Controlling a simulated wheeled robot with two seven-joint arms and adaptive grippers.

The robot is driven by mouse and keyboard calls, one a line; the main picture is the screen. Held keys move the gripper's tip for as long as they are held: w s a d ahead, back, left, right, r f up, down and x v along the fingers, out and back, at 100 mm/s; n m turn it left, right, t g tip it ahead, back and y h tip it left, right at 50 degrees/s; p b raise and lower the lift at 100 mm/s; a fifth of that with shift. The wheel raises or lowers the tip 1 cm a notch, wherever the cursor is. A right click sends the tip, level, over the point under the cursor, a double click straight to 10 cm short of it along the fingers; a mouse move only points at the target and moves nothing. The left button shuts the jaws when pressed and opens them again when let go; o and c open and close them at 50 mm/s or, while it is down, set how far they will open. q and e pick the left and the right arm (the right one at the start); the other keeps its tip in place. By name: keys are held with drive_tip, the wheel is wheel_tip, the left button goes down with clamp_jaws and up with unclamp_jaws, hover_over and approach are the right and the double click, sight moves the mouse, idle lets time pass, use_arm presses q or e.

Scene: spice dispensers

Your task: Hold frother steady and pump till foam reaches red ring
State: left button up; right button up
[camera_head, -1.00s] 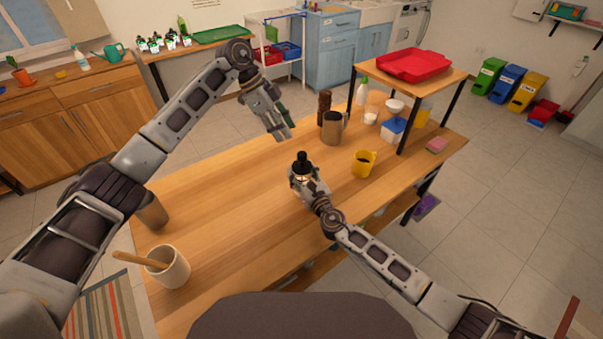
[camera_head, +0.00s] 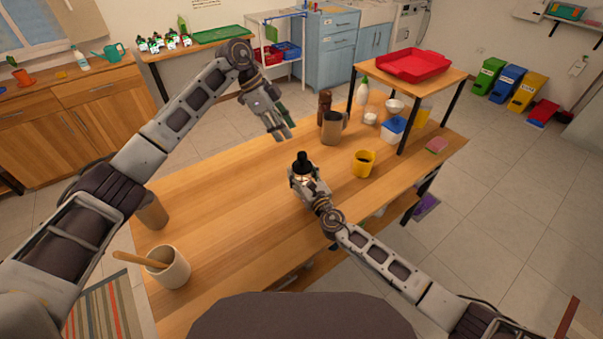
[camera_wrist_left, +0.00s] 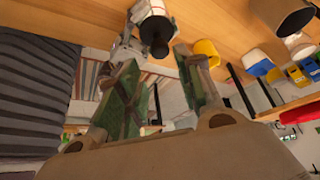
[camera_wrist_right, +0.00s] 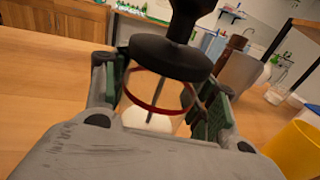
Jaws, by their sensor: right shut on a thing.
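The frother (camera_head: 303,160) stands upright on the wooden table, with a black lid and knob on top. In the right wrist view its clear body (camera_wrist_right: 158,98) shows a red ring, a thin rod inside and white liquid or foam low down, below the ring. My right gripper (camera_head: 300,180) is shut around the frother's body; its pads also show in the right wrist view (camera_wrist_right: 160,90). My left gripper (camera_head: 285,132) is open and empty, above the table beyond the frother. In the left wrist view, the black knob (camera_wrist_left: 155,38) shows beyond the open fingers (camera_wrist_left: 155,85).
A yellow mug (camera_head: 363,165) stands right of the frother, and a brown-grey pitcher (camera_head: 331,130) behind it. A cream cup with a wooden handle (camera_head: 170,270) is at the near left. A small raised shelf holds a red tray (camera_head: 414,64). The table's left middle is clear.

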use_arm(q)
drive_tip(key=shift+o, duration=1.1)
drive_tip(key=m+t+y, duration=0.4)
drive_tip(key=m+y, duration=0.1)
drive_tip(key=m, duration=1.3)
approach(302, 154)
drive_tip(key=shift+d+f, duration=0.1)
drive_tip(key=shift+f, duration=0.45)
drive_tip(key=shift+f, duration=0.1)
drive_tip(key=shift+x, duration=4.9)
